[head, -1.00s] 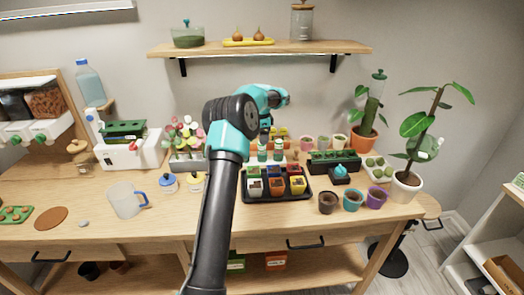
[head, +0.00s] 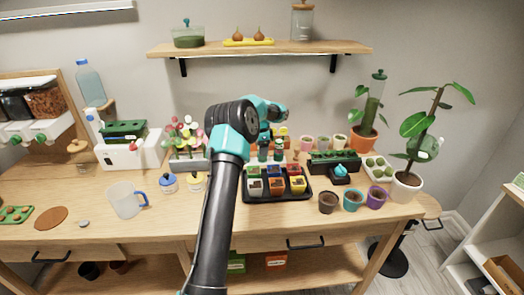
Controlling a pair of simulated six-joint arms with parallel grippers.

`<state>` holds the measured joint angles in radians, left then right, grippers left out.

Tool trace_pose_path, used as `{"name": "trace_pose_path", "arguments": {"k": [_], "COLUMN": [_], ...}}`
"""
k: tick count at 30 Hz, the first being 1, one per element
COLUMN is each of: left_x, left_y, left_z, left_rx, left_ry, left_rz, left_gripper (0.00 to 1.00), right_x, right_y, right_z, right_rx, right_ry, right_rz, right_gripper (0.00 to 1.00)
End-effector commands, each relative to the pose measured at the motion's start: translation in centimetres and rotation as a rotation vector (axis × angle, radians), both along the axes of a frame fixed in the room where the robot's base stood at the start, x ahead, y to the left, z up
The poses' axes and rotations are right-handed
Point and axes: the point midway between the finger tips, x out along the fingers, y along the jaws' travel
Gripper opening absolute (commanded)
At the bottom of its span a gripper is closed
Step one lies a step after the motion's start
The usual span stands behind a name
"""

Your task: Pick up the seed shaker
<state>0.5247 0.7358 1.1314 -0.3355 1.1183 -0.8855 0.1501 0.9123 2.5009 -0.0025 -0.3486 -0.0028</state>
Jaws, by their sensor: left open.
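My left gripper (head: 270,146) points down behind the six-cell tray, in the middle of the bench. It is open, though its fingers are small and partly merge with the things behind. Two small dark green bottles, (head: 263,154) and (head: 278,154), stand right at its fingertips behind the tray; either may be the seed shaker, and I cannot tell which. Neither is visibly lifted. My forearm and wrist hide part of the bench behind them. My right gripper is not in view.
A black tray (head: 248,199) with several coloured pots stands in front of the bottles. A flower planter (head: 188,165) is at left, a green seedling box (head: 334,162) at right. Three pots (head: 328,202) line the front right.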

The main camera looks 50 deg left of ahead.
Motion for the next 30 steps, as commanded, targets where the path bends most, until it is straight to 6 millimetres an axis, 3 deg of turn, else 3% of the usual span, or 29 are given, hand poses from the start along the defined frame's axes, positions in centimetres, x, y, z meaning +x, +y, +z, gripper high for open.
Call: {"name": "trace_pose_path", "arguments": {"k": [13, 30], "left_x": [0.0, 0.0], "left_y": [0.01, 0.01], "left_z": [-0.02, -0.02], "left_rx": [0.0, 0.0], "left_ry": [0.0, 0.0], "left_rz": [0.001, 0.001], "left_gripper": [0.71, 0.17], "right_x": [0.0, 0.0], "right_y": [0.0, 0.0], "right_z": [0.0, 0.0], "right_rx": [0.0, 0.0], "right_ry": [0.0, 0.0], "right_rz": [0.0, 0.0], "right_gripper": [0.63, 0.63]}}
